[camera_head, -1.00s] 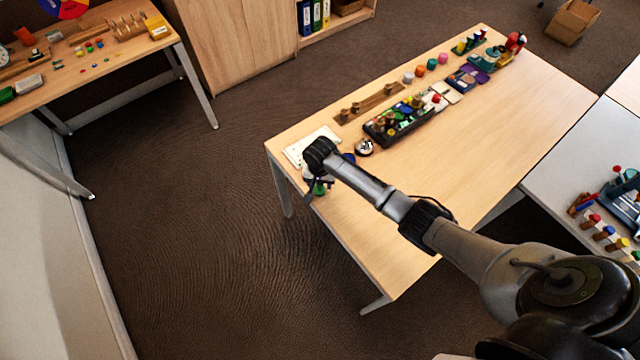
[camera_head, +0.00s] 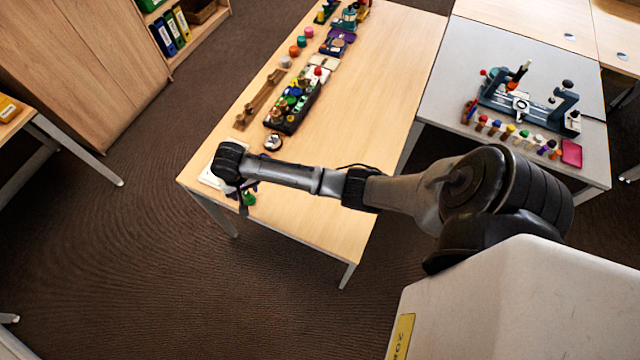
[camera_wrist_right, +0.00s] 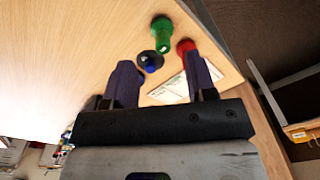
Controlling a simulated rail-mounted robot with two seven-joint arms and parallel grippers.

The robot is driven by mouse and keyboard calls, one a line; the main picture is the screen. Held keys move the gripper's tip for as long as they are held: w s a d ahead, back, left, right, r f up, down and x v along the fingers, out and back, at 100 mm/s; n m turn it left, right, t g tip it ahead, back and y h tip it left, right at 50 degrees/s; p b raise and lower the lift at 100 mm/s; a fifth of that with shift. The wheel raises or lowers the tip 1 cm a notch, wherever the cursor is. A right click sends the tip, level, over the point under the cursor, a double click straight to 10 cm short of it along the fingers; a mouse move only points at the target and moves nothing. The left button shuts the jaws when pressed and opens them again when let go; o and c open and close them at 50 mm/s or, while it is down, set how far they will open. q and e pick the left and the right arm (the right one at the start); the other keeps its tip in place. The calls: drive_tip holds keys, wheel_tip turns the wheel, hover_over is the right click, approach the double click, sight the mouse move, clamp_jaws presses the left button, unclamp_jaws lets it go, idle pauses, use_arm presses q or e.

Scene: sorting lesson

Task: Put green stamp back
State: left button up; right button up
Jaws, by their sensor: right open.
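The green stamp (camera_wrist_right: 162,36) stands on the wooden table (camera_wrist_right: 60,50), in the upper middle of the right wrist view. In the head view its green part (camera_head: 249,198) shows at the near left corner of the table, beside my right gripper (camera_head: 243,196). In the wrist view my right gripper (camera_wrist_right: 161,80) is open and empty, its two dark purple fingers apart. The green stamp lies beyond the fingertips. A dark stamp with blue (camera_wrist_right: 150,62) and a red stamp (camera_wrist_right: 185,48) are close by. My left gripper is in neither view.
A white sheet (camera_wrist_right: 172,89) lies near the fingers and the table edge. Farther up the table are a wooden rack (camera_head: 258,102), a black tray (camera_head: 287,122) of small items and several coloured pots. The table's right side is clear. A grey table (camera_head: 460,75) stands at right.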

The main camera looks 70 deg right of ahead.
drive_tip(key=s+a+f+n+t, duration=0.1)
drive_tip(key=s+a+n, duration=0.25)
drive_tip(key=s, duration=0.45)
drive_tip(key=s+a+f+n+t, duration=0.1)
drive_tip(key=s+a+n, duration=0.3)
drive_tip(key=s, duration=0.5)
drive_tip(key=s+r+n, duration=0.1)
drive_tip(key=s+r, duration=0.2)
drive_tip(key=s, duration=0.3)
drive_tip(key=s+a+r+n+t, duration=0.1)
drive_tip(key=s+r, duration=0.2)
drive_tip(key=s, duration=0.3)
drive_tip(key=shift+a+r+n, duration=0.25)
drive_tip(key=shift+a+n, duration=0.05)
drive_tip(key=shift+n, duration=0.05)
